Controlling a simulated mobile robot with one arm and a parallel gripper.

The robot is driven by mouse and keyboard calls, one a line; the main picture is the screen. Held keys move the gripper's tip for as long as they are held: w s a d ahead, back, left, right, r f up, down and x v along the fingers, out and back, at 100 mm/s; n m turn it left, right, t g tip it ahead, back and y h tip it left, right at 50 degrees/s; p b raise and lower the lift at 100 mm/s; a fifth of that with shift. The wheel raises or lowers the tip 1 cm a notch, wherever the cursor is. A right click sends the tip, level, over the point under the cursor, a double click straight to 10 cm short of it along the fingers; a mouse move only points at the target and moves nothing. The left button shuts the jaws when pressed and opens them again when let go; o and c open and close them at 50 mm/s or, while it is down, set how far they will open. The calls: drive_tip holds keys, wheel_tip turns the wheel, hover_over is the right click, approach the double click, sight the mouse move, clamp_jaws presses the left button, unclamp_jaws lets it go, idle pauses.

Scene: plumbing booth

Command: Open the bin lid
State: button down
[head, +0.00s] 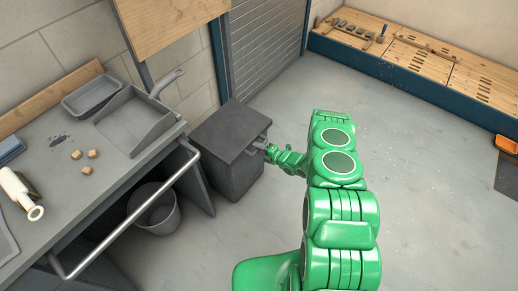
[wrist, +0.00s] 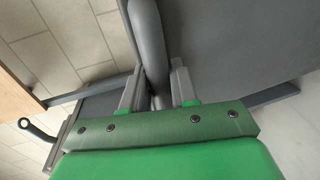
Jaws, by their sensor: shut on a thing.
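The dark grey bin (head: 237,174) stands on the floor just past the right end of the workbench. Its flat lid (head: 228,130) lies down over the top, and I see no gap. My gripper (head: 266,147) reaches the lid's right edge from the right, at a small grey handle (head: 259,142). In the wrist view, the two grey fingers of my gripper (wrist: 156,86) are shut on the curved handle bar (wrist: 150,42), one on each side. The broad dark lid surface (wrist: 230,40) fills the right of that view. The inside of the bin is hidden.
The workbench (head: 60,190) at left has a front rail (head: 135,210) close to the bin, and a bucket (head: 157,210) stands underneath. A dustpan (head: 135,122) lies on top. A roller shutter (head: 265,45) is behind the bin. The floor (head: 430,190) to the right is clear.

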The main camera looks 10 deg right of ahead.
drive_tip(key=shift+r, duration=0.15)
drive_tip(key=shift+g+h, duration=0.7)
drive_tip(key=shift+w+a+r, duration=0.1)
drive_tip(key=shift+r, duration=1.35)
drive_tip(key=shift+w+a+r, duration=0.1)
drive_tip(key=shift+r, duration=1.3)
drive_tip(key=w+a+r+g+h, duration=0.1)
drive_tip(key=w+a+r, duration=0.2)
drive_tip(key=r, duration=0.6)
drive_tip(key=w+a+r+g+h, duration=0.2)
drive_tip(key=w+a+r, duration=0.1)
drive_tip(key=r, duration=0.6)
drive_tip(key=w+a+r, duration=0.7)
drive_tip(key=w+a, duration=0.2)
drive_tip(key=shift+w+a+r, duration=0.3)
